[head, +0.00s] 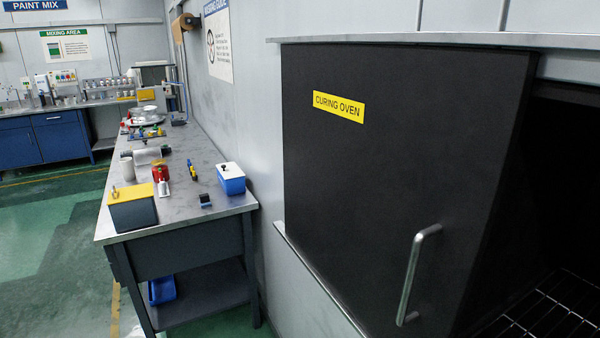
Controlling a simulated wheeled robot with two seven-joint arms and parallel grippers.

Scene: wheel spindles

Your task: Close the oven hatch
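The oven hatch (385,180) is a large black panel with a yellow "CURING OVEN" label (339,106). It fills the middle and right of the head view. A silver bar handle (416,275) sits near its lower right. The hatch stands open: its right edge is apart from the oven frame, and the dark oven inside (565,200) shows at the right, with a wire rack (548,318) at the bottom. Neither of my grippers is in view, and nothing touches the handle.
A grey workbench (185,222) with small tools, a yellow-topped box (132,206) and a blue-and-white box (231,179) stands left of the oven along the wall. Blue cabinets (45,138) stand at the far left. The green floor (55,245) at the left is clear.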

